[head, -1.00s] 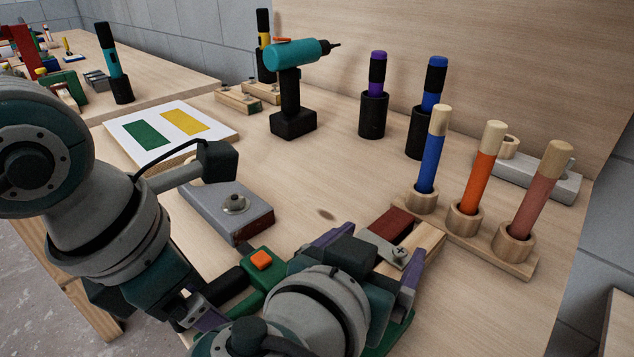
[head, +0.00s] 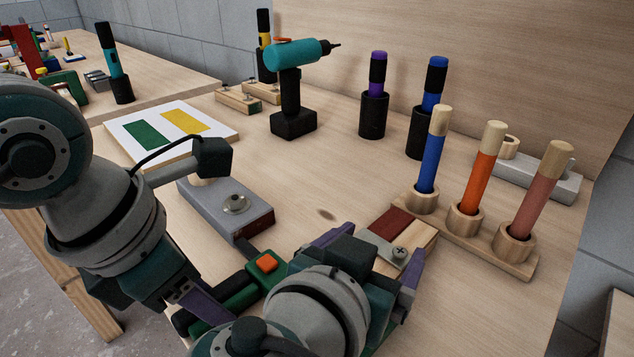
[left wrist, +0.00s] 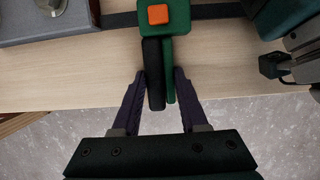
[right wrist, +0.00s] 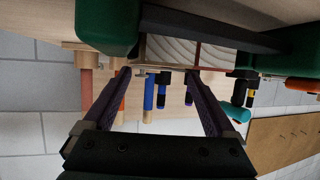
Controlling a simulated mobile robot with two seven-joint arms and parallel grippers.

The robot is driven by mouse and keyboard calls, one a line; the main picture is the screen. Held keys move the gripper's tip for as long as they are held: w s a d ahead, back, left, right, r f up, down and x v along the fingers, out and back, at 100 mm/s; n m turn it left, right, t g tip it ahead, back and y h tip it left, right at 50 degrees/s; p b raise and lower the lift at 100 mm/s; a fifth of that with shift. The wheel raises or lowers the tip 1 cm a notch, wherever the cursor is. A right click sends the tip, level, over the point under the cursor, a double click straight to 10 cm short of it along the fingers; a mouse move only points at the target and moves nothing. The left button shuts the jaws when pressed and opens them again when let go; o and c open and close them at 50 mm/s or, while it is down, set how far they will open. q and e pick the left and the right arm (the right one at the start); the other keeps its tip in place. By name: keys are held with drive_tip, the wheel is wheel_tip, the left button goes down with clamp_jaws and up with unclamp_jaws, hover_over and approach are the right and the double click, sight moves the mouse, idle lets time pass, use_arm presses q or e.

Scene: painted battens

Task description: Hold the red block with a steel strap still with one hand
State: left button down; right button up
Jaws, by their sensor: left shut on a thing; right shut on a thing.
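The red block (head: 391,223) lies at the front of the bench, with a steel strap (head: 385,248) and a screw on it. Pale bare wood (head: 422,236) lies along its right side. My right gripper (head: 370,258) is shut on the block from the front, one purple finger on each side. In the right wrist view, pale end grain (right wrist: 180,52) shows beyond my right gripper (right wrist: 158,74). My left gripper (left wrist: 160,76) is shut on the black and green handle of a clamp (left wrist: 157,100). The clamp's green body with an orange button also shows in the head view (head: 267,264).
A grey box with a knob (head: 228,207) stands behind the clamp. A wooden rack (head: 480,232) with three coloured rods is close to the right of the block. A drill (head: 291,90) and holders stand behind. The middle of the bench is clear.

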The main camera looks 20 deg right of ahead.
use_arm(q)
drive_tip(key=shift+a, duration=0.1)
drive_tip(key=c, duration=0.6)
unclamp_jaws()
drive_tip(key=shift+o, duration=1.4)
drive_tip(key=shift+s, duration=0.15)
drive_tip(key=shift+o, duration=0.4)
drive_tip(key=shift+s+d, duration=0.2)
drive_tip(key=shift+d, duration=0.05)
